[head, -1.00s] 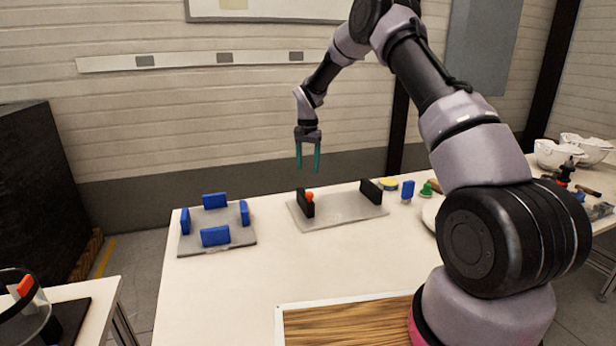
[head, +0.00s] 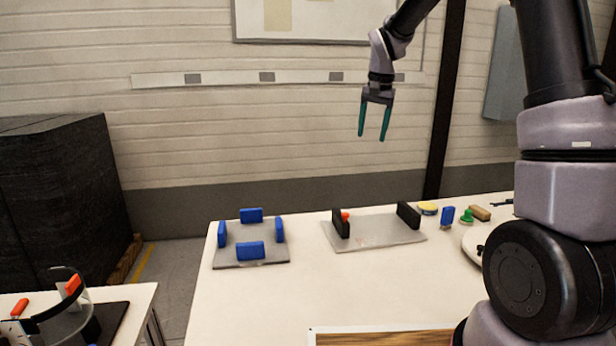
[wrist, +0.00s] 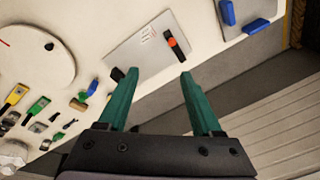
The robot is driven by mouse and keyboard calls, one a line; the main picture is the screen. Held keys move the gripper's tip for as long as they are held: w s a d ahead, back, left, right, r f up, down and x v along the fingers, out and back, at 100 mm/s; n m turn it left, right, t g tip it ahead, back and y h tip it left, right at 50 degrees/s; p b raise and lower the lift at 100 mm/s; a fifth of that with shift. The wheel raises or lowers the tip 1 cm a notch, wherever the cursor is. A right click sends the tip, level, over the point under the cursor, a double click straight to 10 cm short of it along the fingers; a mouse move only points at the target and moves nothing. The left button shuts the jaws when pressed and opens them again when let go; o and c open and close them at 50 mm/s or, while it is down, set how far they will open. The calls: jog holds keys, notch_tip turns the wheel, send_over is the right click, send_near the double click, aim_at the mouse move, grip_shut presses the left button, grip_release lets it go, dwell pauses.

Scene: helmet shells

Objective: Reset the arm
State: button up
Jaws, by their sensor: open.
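My gripper (head: 373,121) hangs in the air above the back of the white table (head: 300,300), in front of the wall. Its two green fingers point down, are spread apart and hold nothing. In the wrist view the open fingers (wrist: 157,95) show with the table beyond them. My arm reaches up from the right side of the head view. The upper arm is cut off by the top edge.
A grey plate with blue blocks (head: 251,258) and a grey plate with black blocks (head: 385,238) lie on the table below. A blue block (head: 447,217) and a green knob (head: 467,215) stand right. A side table (head: 140,300) holds a clear visor.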

jog(key=s+d+r+t, duration=0.1)
jog(key=s+d+r, duration=0.1)
jog(key=s+r, duration=0.5)
jog(key=s+d+r+t, duration=0.1)
jog(key=s+d+r, duration=0.2)
jog(key=s, duration=0.7)
jog(key=s+d+f+n+t+y, duration=0.1)
jog(key=s+t, duration=0.1)
jog(key=s, duration=1.1)
jog(key=shift+s+t, duration=0.35)
jog(key=shift+t, duration=0.05)
jog(key=shift+d, duration=0.1)
